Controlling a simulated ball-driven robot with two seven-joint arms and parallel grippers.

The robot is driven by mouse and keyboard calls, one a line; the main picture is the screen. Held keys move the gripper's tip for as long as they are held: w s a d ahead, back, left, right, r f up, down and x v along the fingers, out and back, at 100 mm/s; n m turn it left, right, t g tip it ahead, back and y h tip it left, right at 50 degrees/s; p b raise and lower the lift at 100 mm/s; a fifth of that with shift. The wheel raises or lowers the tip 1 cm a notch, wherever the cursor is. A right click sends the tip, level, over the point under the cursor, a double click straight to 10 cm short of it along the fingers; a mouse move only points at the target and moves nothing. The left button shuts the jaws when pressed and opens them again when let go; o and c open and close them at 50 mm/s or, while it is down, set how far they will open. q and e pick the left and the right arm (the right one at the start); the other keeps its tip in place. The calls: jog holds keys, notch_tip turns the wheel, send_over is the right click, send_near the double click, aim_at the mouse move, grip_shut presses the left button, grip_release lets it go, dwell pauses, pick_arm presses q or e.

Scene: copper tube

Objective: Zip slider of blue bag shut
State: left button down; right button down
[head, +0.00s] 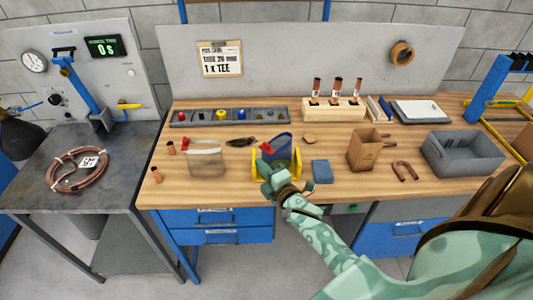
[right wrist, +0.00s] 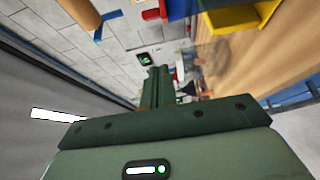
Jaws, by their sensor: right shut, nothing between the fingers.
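The blue bag (head: 284,145) stands upright in a yellow holder (head: 293,165) near the middle of the bench in the head view. A red piece (head: 266,147), which looks like its slider, shows at the bag's left upper edge. My right gripper (head: 268,178) is in front of the holder, low at its left side, and hides part of it. In the right wrist view the right gripper's fingers (right wrist: 155,85) are together and empty. The yellow holder (right wrist: 243,17) shows at the top of that view. My left gripper is not in view.
A clear bag (head: 206,160) with a red piece at its top left stands left of the holder. A blue block (head: 321,171), a brown paper bag (head: 365,148) and a grey bin (head: 462,153) lie to the right. A divided tray (head: 228,116) is behind.

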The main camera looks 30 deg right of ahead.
aim_at(267, 154)
jog(key=w+d, duration=0.3)
jog(key=shift+w, duration=0.3)
jog(key=shift+d, duration=0.55)
jog(key=shift+w, duration=0.1)
